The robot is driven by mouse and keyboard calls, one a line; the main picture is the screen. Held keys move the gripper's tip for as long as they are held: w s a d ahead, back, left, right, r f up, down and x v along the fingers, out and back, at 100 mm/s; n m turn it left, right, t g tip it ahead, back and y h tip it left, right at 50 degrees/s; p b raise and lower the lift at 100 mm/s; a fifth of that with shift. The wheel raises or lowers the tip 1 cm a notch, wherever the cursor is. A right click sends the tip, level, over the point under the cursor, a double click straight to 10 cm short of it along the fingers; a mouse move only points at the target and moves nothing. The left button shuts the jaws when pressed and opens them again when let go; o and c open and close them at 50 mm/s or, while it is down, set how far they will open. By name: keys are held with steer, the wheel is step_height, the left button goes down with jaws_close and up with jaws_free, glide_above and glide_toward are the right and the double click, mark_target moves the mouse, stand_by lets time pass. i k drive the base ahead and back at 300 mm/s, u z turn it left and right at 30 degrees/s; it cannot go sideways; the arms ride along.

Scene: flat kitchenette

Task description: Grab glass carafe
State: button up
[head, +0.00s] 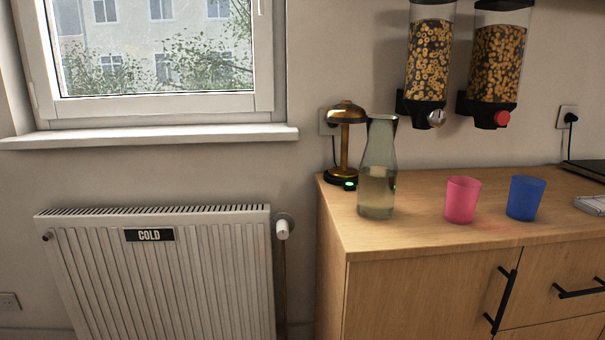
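The glass carafe (378,175) stands upright on the wooden counter, near its left end, in the head view. It is clear glass with a narrow neck and a flared mouth, and is partly filled with liquid. A small brass lamp stands just behind it to the left, and the carafe hides a little of its base. My gripper is not in view.
On the counter (420,238), a pink cup (462,199) and a blue cup (525,198) stand right of the carafe. The brass lamp (345,140) is close behind it. Two cereal dispensers (431,60) (497,65) hang above. A radiator (160,275) is at left.

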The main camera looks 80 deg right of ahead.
mark_target(378, 168)
steer(key=i, duration=1.15)
steer(key=z, duration=3.7)
